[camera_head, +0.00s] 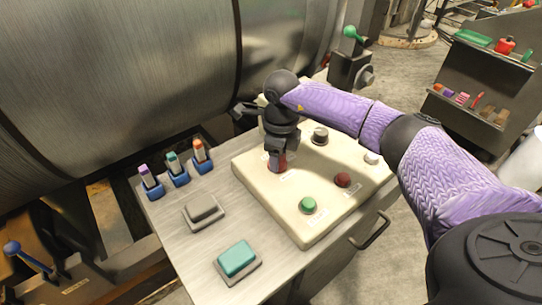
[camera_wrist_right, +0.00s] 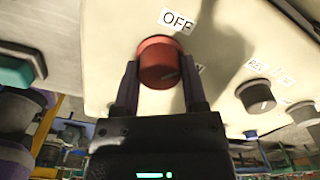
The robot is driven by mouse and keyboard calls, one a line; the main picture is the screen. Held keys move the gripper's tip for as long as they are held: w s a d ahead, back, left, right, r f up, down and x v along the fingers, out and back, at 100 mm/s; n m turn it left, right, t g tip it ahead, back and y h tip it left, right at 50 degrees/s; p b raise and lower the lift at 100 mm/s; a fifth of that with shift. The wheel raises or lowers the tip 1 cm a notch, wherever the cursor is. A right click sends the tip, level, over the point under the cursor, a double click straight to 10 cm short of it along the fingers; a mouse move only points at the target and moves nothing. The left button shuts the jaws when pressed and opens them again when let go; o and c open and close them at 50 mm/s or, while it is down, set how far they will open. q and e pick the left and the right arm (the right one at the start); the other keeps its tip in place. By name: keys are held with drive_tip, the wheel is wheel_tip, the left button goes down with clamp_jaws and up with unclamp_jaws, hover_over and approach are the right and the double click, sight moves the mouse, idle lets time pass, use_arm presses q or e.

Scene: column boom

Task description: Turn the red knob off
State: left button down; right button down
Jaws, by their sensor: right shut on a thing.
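The red knob (camera_wrist_right: 160,62) sits on a cream control panel (camera_wrist_right: 115,30), with an OFF label above it in the right wrist view. A pale mark on the knob's face points toward the right. My right gripper (camera_wrist_right: 158,88) is shut on the knob, one finger on each side. In the head view the red knob (camera_head: 277,162) shows just under my right gripper (camera_head: 279,150), which reaches down from above and hides much of it. My left gripper does not show in either view.
The panel also carries a green button (camera_head: 308,205), a dark red button (camera_head: 342,180) and a black knob (camera_head: 320,136). A teal button (camera_head: 237,259) and a grey button (camera_head: 201,208) are on the metal bench. A large metal drum (camera_head: 130,70) stands behind.

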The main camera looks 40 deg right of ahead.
drive_tip(key=n, duration=0.4)
drive_tip(key=shift+a, duration=0.1)
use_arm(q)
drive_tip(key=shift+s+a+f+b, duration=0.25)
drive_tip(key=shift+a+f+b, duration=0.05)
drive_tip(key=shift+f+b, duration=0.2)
use_arm(e)
drive_tip(key=shift+n, duration=1.6)
drive_tip(key=shift+a+f, duration=0.1)
drive_tip(key=shift+c, duration=0.6)
unclamp_jaws()
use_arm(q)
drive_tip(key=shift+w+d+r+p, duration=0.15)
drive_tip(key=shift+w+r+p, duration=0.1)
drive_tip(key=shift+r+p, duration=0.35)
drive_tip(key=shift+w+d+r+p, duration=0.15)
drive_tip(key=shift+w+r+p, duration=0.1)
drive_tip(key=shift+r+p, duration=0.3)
use_arm(e)
wheel_tip(320, 180, up, 10)
